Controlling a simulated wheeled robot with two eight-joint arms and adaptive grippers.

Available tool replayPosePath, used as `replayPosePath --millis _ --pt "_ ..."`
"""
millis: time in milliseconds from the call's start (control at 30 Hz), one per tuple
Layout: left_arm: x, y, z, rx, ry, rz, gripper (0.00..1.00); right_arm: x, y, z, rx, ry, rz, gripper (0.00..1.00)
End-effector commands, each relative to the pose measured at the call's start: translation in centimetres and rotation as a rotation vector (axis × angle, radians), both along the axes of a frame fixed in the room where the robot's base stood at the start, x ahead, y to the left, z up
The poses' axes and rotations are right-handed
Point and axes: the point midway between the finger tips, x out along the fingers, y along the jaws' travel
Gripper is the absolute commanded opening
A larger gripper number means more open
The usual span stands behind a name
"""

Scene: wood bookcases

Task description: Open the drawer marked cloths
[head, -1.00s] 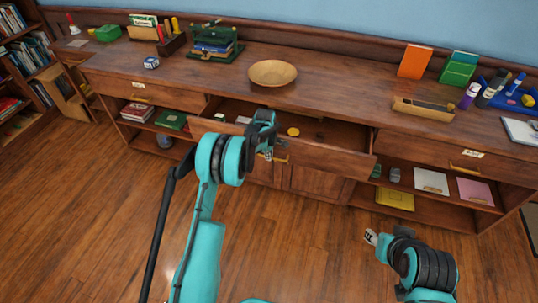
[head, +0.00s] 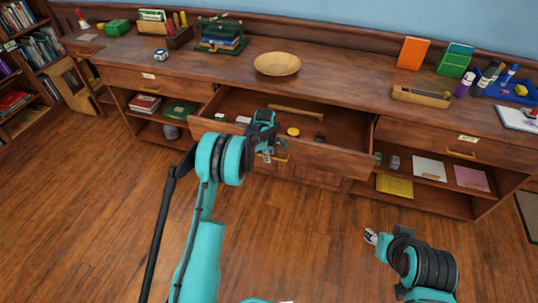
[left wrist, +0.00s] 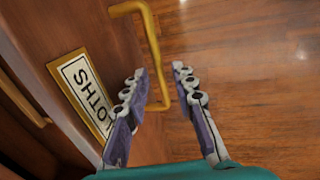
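The drawer marked cloths (head: 310,158) stands pulled out from the middle of the wooden cabinet, with its inside showing from above. Its label (left wrist: 82,92) shows sideways and partly cut off in the left wrist view, on the drawer front beside the brass handle (left wrist: 152,48). My left gripper (left wrist: 160,72) has its fingers apart, one on each side of the handle bar, with visible gaps; in the head view it (head: 270,152) is at the drawer front, partly hiding it. My right gripper (head: 371,237) is small, low and away from the cabinet; its fingers are unclear.
The open drawer holds a yellow round thing (head: 293,132), a long wooden piece (head: 296,113) and small items. A wooden bowl (head: 277,64) stands on the cabinet top. Other labelled drawers are shut at left (head: 150,82) and right (head: 440,143). The wood floor (head: 300,240) in front is clear.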

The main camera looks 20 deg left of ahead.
Motion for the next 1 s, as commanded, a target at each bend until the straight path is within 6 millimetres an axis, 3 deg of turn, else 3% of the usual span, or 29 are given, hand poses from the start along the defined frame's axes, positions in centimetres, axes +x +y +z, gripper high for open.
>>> replayPosePath --millis 367,800,1000 --pt "-0.1 0.0 0.6 0.000 0.000 0.000 0.31 0.0 0.0 0.0 0.000 0.000 0.000 0.40" --pt "-1.9 0.1 9.1 0.000 0.000 0.000 0.31 0.0 0.0 0.0 0.000 0.000 0.000 0.40" --pt "-2.3 0.1 11.4 0.000 0.000 0.000 0.31 0.0 0.0 0.0 0.000 0.000 0.000 0.40"
